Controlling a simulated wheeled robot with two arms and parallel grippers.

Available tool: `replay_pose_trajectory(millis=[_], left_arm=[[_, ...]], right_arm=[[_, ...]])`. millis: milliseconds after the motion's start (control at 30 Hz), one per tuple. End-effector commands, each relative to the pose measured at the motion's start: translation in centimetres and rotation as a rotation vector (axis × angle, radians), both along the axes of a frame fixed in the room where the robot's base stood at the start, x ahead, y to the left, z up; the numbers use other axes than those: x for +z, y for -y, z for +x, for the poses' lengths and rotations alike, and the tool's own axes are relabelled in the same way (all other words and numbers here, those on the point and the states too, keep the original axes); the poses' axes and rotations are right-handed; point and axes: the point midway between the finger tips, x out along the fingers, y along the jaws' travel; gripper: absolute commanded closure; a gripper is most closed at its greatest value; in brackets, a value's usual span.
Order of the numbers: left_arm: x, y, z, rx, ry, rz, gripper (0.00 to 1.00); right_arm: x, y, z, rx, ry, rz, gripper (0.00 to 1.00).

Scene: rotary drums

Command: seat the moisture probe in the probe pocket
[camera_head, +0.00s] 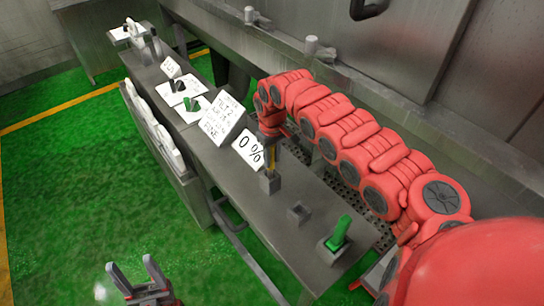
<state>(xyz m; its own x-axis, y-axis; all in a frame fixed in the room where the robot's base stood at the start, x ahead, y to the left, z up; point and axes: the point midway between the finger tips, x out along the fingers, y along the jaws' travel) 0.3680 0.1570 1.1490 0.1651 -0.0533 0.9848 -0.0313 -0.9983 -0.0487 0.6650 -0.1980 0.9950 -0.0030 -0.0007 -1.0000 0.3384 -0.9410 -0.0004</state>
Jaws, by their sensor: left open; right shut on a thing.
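My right gripper (271,147) points down at the bench, small and partly hidden by its wrist. It is shut on a slim upright thing with a yellow part, which looks like the moisture probe (273,158). The probe's lower end meets or stands just over a small grey block (269,183); I cannot tell whether it is inside it. A small grey square socket (299,213) with a dark opening stands nearer on the bench; I cannot tell which of the two is the probe pocket. My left gripper (131,268) is open and empty above the green floor.
The long grey bench (245,205) carries a "0 %" sign (249,149) beside my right gripper and a larger text sign (222,118). A green handle (339,234) stands on the near end. White cards with small handles lie further back. A rail runs along the bench's front.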

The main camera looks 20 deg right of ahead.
Motion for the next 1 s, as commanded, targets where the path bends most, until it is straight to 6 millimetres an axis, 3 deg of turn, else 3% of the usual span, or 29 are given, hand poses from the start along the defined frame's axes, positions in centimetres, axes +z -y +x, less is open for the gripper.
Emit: replay_pose_trajectory(millis=[600,633,800,1000], left_arm=[[-0.7,0.0,0.0,0.0,0.0,0.0,0.38],[-0.7,0.0,0.0,0.0,0.0,0.0,0.38],[-0.7,0.0,0.0,0.0,0.0,0.0,0.38],[-0.7,0.0,0.0,0.0,0.0,0.0,0.38]], right_arm=[[-1.6,0.0,0.0,0.001,-0.001,0.0,1.0],[-1.6,0.0,0.0,0.001,-0.001,0.0,0.66],[-1.5,0.0,0.0,0.001,0.0,0.0,0.35],[-1.5,0.0,0.0,0.001,0.0,0.0,0.33]])
